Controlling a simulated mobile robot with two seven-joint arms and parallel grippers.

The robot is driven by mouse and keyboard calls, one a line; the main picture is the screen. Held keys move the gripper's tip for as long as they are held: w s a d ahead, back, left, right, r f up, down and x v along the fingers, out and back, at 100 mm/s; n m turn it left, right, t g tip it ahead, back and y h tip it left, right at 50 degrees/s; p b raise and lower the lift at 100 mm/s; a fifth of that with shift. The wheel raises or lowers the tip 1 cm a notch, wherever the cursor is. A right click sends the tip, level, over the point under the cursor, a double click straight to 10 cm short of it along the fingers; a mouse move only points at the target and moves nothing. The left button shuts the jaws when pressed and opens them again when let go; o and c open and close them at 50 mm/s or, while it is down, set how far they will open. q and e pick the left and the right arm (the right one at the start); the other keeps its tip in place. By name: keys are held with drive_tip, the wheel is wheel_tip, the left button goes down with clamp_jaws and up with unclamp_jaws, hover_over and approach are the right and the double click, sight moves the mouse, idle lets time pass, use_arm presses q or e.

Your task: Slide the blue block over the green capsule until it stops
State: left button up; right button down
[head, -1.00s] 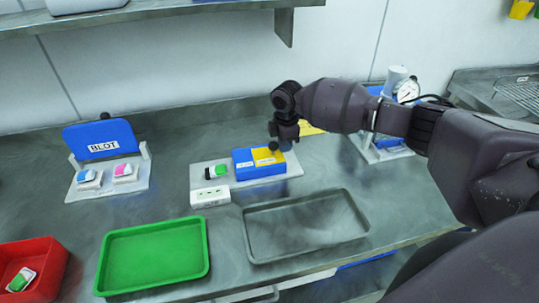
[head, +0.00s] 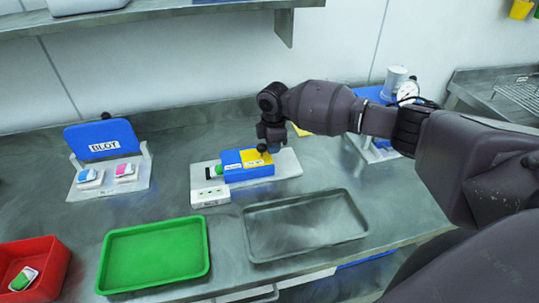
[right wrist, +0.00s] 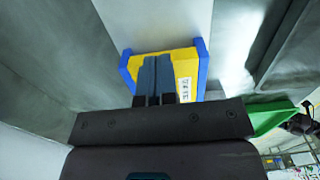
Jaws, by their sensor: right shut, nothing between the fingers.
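The blue block (head: 250,173), with a yellow patch on its top, sits on a white base plate (head: 288,172). The green capsule (head: 219,169) lies at the block's left end, its green part showing beside a dark end at the left. I cannot tell how much of the capsule is inside the block. My right gripper (head: 263,149) is shut and empty, at the block's right part. In the right wrist view its closed fingers (right wrist: 156,80) are in front of the yellow face of the block (right wrist: 203,68). My left gripper is out of view.
A white box (head: 210,196) stands at the plate's front left. A green tray (head: 155,284) and a grey tray (head: 305,254) lie in front. A blue BLOT stand (head: 103,135) is at the left, a red bin (head: 55,270) at front left. A gauge (head: 407,91) stands behind my right arm.

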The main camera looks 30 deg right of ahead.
sight(260, 144)
drive_tip(key=shift+w+a, duration=0.15)
drive_tip(key=shift+a, duration=0.45)
drive_tip(key=shift+w+a, duration=0.15)
drive_tip(key=shift+a, duration=0.45)
drive_tip(key=shift+w+a, duration=0.2)
drive_tip(key=shift+a, duration=0.55)
drive_tip(key=shift+w+a, duration=0.15)
drive_tip(key=shift+a, duration=0.55)
drive_tip(key=shift+d+p, duration=0.2)
drive_tip(key=shift+p, duration=0.15)
drive_tip(key=shift+s+d+p, duration=0.2)
drive_tip(key=shift+d+p, duration=0.1)
drive_tip(key=shift+d, duration=0.3)
drive_tip(key=shift+r+p, duration=1.25)
drive_tip(key=shift+r, duration=0.05)
wheel_tip(260, 144, up, 3)
drive_tip(key=p, duration=0.3)
drive_tip(key=shift+r, duration=1.2)
